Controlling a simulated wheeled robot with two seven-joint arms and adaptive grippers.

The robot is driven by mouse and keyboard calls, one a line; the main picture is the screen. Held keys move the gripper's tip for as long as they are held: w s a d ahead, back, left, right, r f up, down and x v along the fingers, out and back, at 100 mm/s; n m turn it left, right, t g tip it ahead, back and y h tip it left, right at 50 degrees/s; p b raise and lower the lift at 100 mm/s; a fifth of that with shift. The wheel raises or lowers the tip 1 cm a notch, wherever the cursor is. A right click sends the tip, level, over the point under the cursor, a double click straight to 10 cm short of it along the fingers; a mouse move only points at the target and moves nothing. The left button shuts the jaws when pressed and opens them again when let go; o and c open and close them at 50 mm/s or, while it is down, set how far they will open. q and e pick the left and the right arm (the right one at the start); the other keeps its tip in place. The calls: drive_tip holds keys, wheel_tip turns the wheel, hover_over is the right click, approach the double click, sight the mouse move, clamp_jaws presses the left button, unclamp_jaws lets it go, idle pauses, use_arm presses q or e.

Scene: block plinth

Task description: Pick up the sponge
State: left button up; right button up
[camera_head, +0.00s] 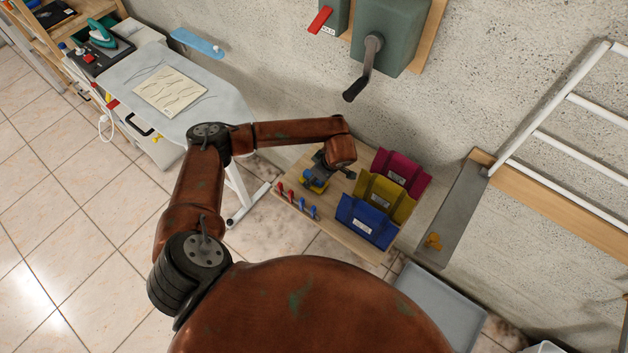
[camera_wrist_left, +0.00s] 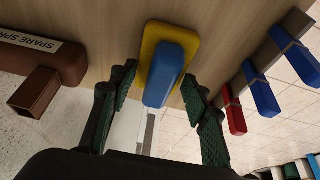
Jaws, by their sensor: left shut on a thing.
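The sponge (camera_head: 313,183) is a small yellow and blue block at the left part of a wooden board in the head view. In the left wrist view the sponge (camera_wrist_left: 166,75) shows its blue face in front of a yellow base. My left gripper (camera_head: 320,174) reaches down over it, and its two dark fingers (camera_wrist_left: 157,88) are on either side of the sponge, shut on it. I cannot tell whether the sponge touches the board. My right gripper is out of view.
Blue (camera_head: 366,222), yellow (camera_head: 387,198) and magenta (camera_head: 402,172) holders stand right of the gripper. An ironing board (camera_head: 180,92) is at left; a hand crank (camera_head: 366,70) hangs on the wall.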

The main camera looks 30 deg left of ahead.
use_arm(q)
drive_tip(key=c, duration=0.5)
drive_tip(key=shift+r, duration=0.45)
drive_tip(key=shift+s+d+r, duration=0.1)
drive_tip(key=shift+d+r, duration=0.1)
drive_tip(key=shift+d, duration=0.05)
drive_tip(key=s+d, duration=0.1)
drive_tip(key=d, duration=0.1)
drive_tip(key=s+d, duration=0.1)
drive_tip(key=d, duration=0.1)
drive_tip(key=s+d, duration=0.2)
drive_tip(key=shift+d, duration=0.35)
wheel_tip(320, 180, up, 14)
drive_tip(key=shift+w+a+f+p, duration=0.1)
drive_tip(key=shift+a+p, duration=0.05)
drive_tip(key=shift+p, duration=0.15)
